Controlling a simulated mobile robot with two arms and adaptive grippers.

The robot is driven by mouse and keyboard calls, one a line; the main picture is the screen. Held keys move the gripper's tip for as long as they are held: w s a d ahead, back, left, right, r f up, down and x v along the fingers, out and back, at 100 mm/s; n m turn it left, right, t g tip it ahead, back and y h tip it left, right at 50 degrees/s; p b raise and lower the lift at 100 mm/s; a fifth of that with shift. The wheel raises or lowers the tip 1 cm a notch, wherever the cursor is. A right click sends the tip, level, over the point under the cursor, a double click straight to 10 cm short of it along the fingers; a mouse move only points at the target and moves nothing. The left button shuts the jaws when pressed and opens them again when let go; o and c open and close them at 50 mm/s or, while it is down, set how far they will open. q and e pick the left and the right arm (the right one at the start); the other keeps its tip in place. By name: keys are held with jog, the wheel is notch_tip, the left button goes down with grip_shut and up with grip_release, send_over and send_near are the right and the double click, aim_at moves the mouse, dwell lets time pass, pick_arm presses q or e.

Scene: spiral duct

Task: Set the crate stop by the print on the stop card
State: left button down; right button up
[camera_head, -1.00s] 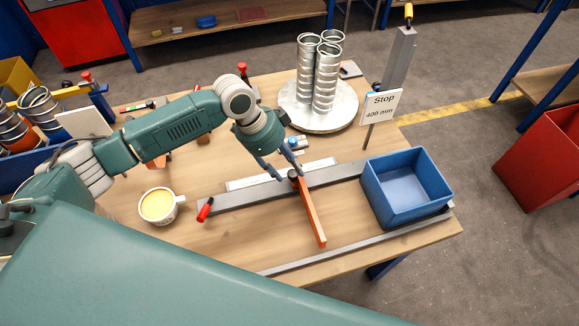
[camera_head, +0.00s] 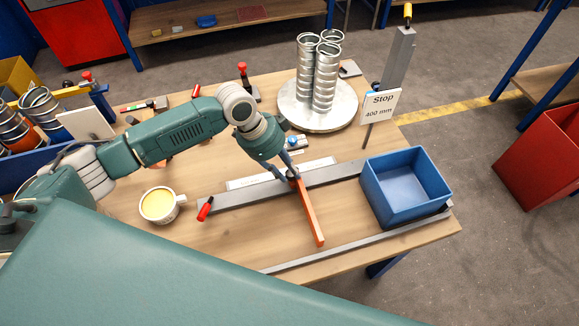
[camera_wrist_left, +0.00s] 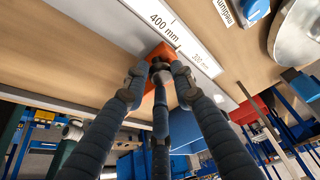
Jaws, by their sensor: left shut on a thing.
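The crate stop is an orange bar (camera_head: 310,220) lying across a grey rail (camera_head: 240,196) on the bench. My left gripper (camera_head: 292,177) is shut on the dark knob at the stop's far end. The left wrist view shows its fingers (camera_wrist_left: 158,75) around this knob, with the orange block (camera_wrist_left: 160,50) against the scale. The stop card (camera_head: 380,105) reads "Stop 400 mm". My right gripper is not in view.
A blue crate (camera_head: 382,205) stands at the rail's right end. A red handle (camera_head: 205,209) is at its left end. A yellow-filled cup (camera_head: 160,205) stands left. Metal spiral ducts (camera_head: 325,80) stand on a round plate behind. A second grey rail (camera_head: 340,247) runs along the front.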

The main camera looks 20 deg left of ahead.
pick_arm(q)
jog(key=s+a, duration=0.1)
jog(key=s+a+p, duration=0.1)
jog(key=a, duration=0.1)
jog(key=shift+a+r, duration=0.1)
jog(key=shift+a, duration=0.05)
jog(key=c, duration=1.5)
grip_release()
jog(key=shift+o, duration=0.2)
jog(key=v, duration=1.2)
jog(key=shift+s, duration=0.1)
